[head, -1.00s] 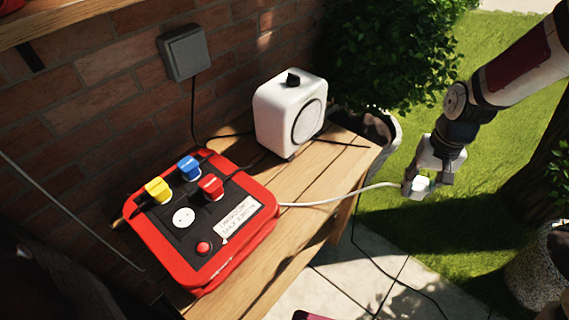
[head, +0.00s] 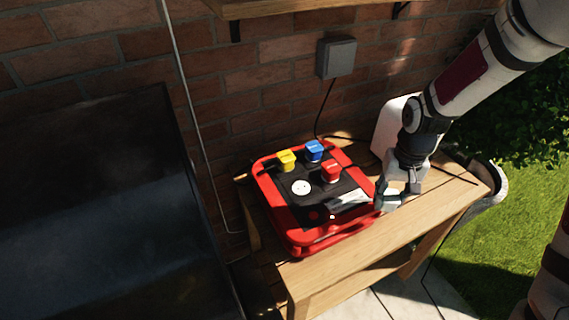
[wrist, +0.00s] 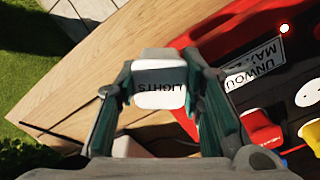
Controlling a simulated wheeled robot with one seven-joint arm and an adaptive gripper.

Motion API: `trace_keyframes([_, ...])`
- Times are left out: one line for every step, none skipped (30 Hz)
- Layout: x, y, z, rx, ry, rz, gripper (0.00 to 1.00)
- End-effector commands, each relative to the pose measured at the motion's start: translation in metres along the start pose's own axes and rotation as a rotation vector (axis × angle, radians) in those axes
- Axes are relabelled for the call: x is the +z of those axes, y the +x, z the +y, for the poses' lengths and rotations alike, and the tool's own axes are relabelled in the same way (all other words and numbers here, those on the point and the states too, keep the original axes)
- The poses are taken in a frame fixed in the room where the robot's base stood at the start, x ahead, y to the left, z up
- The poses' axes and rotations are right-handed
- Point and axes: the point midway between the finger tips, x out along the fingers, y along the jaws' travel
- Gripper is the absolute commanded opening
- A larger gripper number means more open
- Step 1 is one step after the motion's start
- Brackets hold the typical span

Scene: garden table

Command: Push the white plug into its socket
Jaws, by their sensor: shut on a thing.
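The white plug (wrist: 160,84) is in my gripper (wrist: 160,70), one finger on each side of it. Its face bears the word LIGHTS, upside down in the wrist view. In the head view my gripper (head: 388,198) hangs above the bench, at the right edge of the red power box, and mostly hides the plug. The bare white round socket (head: 301,187) is in the box's black top, left of my gripper. The socket also shows at the right of the wrist view (wrist: 308,94). The plug is apart from it. The plug's pins are hidden.
Yellow (head: 287,160), blue (head: 314,151) and red (head: 331,172) plugs stand in the red box (head: 294,243), behind and beside the socket. A white speaker (head: 391,128) stands behind my arm. The wooden bench (head: 345,250) is clear in front.

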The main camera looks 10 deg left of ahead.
Motion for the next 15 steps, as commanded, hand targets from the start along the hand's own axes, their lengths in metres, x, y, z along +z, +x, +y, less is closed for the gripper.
trace_keyframes([0.000, 0.000, 0.000, 0.000, 0.001, 0.000, 0.10])
trace_keyframes([0.000, 0.000, 0.000, 0.000, 0.000, 0.000, 0.10])
trace_keyframes([0.000, 0.000, 0.000, 0.000, 0.000, 0.000, 0.10])
trace_keyframes([0.000, 0.000, 0.000, 0.000, 0.000, 0.000, 0.10])
trace_keyframes([0.000, 0.000, 0.000, 0.000, 0.000, 0.000, 0.10])
trace_keyframes([0.000, 0.000, 0.000, 0.000, 0.000, 0.000, 0.10])
trace_keyframes([0.000, 0.000, 0.000, 0.000, -0.001, 0.000, 0.10])
trace_keyframes([-0.001, -0.001, -0.002, 0.000, -0.005, 0.000, 0.10])
trace_keyframes([-0.002, -0.002, -0.005, -0.001, -0.014, 0.001, 0.10])
trace_keyframes([-0.004, -0.003, -0.009, -0.001, -0.026, 0.001, 0.10])
trace_keyframes([-0.007, -0.004, -0.014, -0.001, -0.042, 0.001, 0.10])
trace_keyframes([-0.010, -0.007, -0.023, -0.002, -0.071, 0.000, 0.10])
trace_keyframes([-0.014, -0.009, -0.032, -0.002, -0.098, 0.000, 0.10])
trace_keyframes([-0.018, -0.013, -0.042, -0.002, -0.129, 0.001, 0.10])
trace_keyframes([-0.022, -0.017, -0.058, -0.002, -0.176, -0.001, 0.10])
